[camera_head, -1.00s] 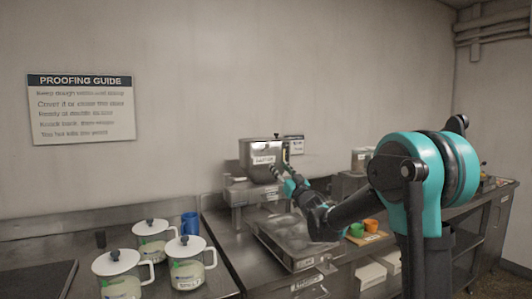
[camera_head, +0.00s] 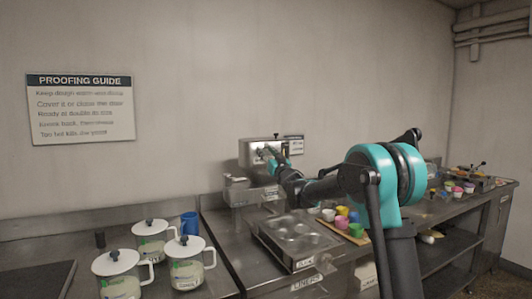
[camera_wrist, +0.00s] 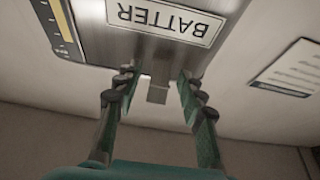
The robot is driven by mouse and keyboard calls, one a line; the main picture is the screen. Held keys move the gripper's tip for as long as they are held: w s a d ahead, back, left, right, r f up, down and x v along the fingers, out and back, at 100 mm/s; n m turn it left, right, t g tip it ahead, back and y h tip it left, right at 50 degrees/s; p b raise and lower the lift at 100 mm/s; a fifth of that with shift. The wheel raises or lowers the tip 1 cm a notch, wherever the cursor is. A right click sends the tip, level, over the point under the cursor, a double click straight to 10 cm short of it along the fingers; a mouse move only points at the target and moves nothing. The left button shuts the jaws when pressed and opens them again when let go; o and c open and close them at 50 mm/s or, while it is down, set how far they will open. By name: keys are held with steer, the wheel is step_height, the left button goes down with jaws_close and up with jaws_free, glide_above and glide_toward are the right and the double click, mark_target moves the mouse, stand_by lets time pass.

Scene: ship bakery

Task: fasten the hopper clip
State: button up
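The steel hopper (camera_head: 246,152) stands against the wall at the back of the counter in the head view. In the wrist view its front (camera_wrist: 92,18) fills the top, with an upside-down BATTER label (camera_wrist: 165,20). A small grey metal tab (camera_wrist: 157,94), which looks like the clip, sticks out at the hopper's edge. My gripper (camera_wrist: 155,82) is open, its two fingers apart on either side of the tab, with gaps visible. In the head view my gripper (camera_head: 270,157) is at the hopper's front and covers part of it. Whether the clip is fastened I cannot tell.
White lidded pots (camera_head: 187,262) and a blue mug (camera_head: 189,223) are at the left. A notice (camera_wrist: 290,66) hangs beside the hopper.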

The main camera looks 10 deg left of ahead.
steer(key=shift+c, duration=0.5)
jaws_close()
steer(key=shift+a+r+g+h, duration=0.1)
steer(key=shift+r+g+h, duration=0.15)
steer(key=shift+g, duration=0.35)
steer(key=shift+a+r+g+h, duration=0.1)
steer(key=shift+g+h, duration=0.25)
steer(key=shift+g, duration=0.25)
steer(key=shift+w+r+g+h, duration=0.1)
steer(key=shift+r+g+h, duration=0.15)
steer(key=shift+g+h, duration=0.4)
